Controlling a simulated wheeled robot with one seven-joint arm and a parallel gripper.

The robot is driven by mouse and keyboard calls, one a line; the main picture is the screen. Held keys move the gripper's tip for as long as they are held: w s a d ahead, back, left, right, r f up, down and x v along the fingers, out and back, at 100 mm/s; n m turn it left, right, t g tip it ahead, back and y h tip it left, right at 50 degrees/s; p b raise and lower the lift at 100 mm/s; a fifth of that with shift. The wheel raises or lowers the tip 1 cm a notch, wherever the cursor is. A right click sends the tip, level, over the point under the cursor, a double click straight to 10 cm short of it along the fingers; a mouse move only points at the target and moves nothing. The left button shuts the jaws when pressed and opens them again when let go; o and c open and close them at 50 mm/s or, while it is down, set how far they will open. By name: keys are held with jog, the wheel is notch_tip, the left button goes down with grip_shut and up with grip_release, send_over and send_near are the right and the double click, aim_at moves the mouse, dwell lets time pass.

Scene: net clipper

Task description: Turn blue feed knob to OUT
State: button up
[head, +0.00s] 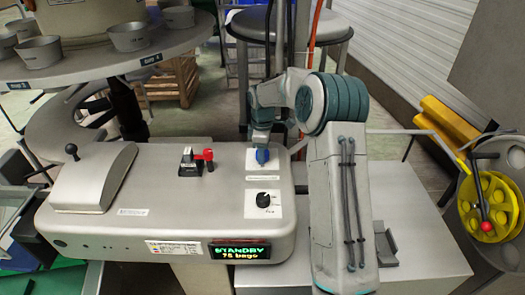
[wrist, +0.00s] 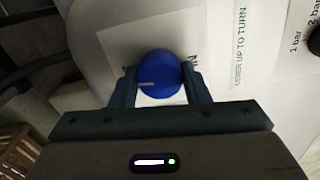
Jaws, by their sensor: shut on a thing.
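The blue feed knob (head: 262,156) stands on a white label plate on top of the grey clipper machine (head: 150,222). In the wrist view the knob (wrist: 160,78) is a round blue cap with a pale pointer line towards the left. My gripper (wrist: 160,88) has a finger on each side of the knob and is shut on it. In the head view my gripper (head: 262,146) comes down on the knob from above. The label letters around the knob are mostly hidden, with "IN" showing at its right in the wrist view.
A black dial (head: 263,199) sits just in front of the knob. A red lever (head: 207,157) stands to its left. A display (head: 238,251) reads "STANDBY 75 bags". A round table with metal cups (head: 129,36) is at upper left, a yellow reel (head: 490,205) at right.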

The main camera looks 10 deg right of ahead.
jog(key=shift+r+n, duration=0.15)
jog(key=shift+n, duration=0.75)
jog(key=o, duration=1)
notch_tip(320, 180, up, 14)
jog(key=shift+f+b, duration=0.15)
jog(key=shift+b, duration=0.35)
